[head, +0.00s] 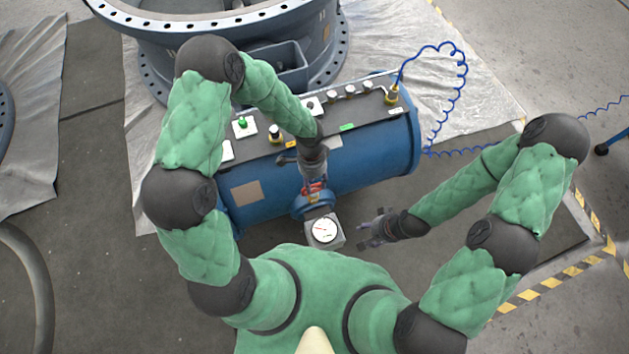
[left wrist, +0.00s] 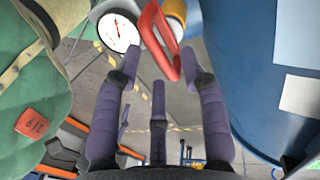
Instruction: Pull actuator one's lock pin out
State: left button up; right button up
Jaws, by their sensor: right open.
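The actuator is a blue cylinder (head: 375,150) lying under a dark control panel. A red loop (head: 313,188), which looks like the lock pin's handle, sits at its near side above a dial gauge (head: 324,231). My left gripper (head: 313,172) is over the red loop, coming from above. In the left wrist view its purple fingers (left wrist: 163,82) are spread, and the red loop (left wrist: 160,38) lies just beyond and between the tips. Contact cannot be told. The pin's shaft is hidden. My right gripper (head: 372,231) is open and empty, right of the gauge.
The panel (head: 345,108) carries several knobs and a green button. A coiled blue hose (head: 462,75) rises from its right end. A large flanged blue valve body (head: 215,25) stands behind. The gauge also shows in the left wrist view (left wrist: 118,32).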

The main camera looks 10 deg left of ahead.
pick_arm(q)
grip_shut()
notch_tip(320, 180, up, 4)
jog(key=p, duration=0.3)
jog(key=shift+r+p, duration=0.1)
jog(key=shift+p, duration=0.2)
jog(key=shift+w, duration=0.1)
jog(key=shift+o, duration=1.4)
grip_release()
notch_tip(320, 180, up, 12)
jog(key=w+a, duration=0.1)
jog(key=shift+w+a, duration=0.15)
jog(key=shift+w, duration=0.25)
